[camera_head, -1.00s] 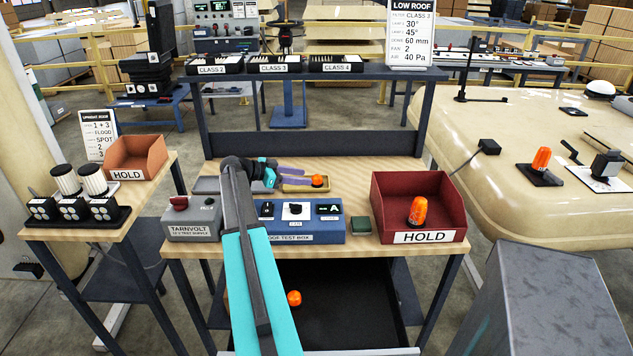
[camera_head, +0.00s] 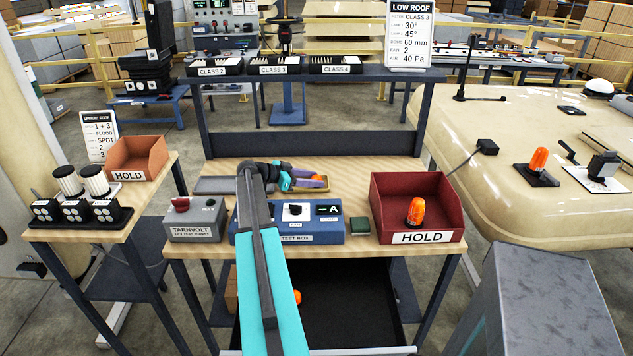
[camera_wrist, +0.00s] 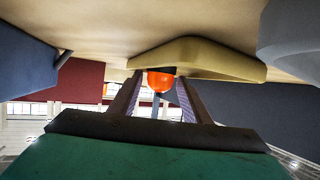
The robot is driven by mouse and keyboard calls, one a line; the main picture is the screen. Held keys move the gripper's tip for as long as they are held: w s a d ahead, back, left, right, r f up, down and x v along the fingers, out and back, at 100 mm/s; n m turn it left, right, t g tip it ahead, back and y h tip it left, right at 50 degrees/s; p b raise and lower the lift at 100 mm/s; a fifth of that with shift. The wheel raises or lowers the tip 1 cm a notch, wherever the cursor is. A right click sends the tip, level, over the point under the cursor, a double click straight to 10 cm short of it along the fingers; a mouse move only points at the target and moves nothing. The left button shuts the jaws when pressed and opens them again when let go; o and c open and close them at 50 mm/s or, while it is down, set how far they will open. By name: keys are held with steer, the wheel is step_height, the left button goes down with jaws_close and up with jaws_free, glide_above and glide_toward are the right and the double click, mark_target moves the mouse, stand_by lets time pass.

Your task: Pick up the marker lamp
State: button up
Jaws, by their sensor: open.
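An orange lamp (camera_head: 319,178) sits at a yellow tray (camera_head: 324,189) on the middle of the bench, mostly hidden behind my gripper (camera_head: 309,183) in the head view. In the wrist view the orange lamp dome (camera_wrist: 160,82) with a dark base lies between my two open fingers, against the tan-yellow tray (camera_wrist: 205,55). Gaps show on both sides of the dome. Other orange lamps show: one leaning in the red HOLD bin (camera_head: 416,211), one on the cream roof (camera_head: 539,160), and one partly hidden in the dark drawer (camera_head: 297,296).
The blue test box (camera_head: 330,230) stands in front of my gripper, with the grey TARNVOLT supply (camera_head: 195,222) to its left. The red HOLD bin (camera_head: 388,222) is at the right. A shelf (camera_head: 350,76) with class trays spans above the bench back.

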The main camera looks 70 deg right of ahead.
steer(key=c, duration=0.8)
steer(key=shift+r, duration=0.1)
step_height(320, 180, up, 10)
steer(key=b, duration=0.2)
steer(key=shift+b, duration=0.35)
stand_by(0.6)
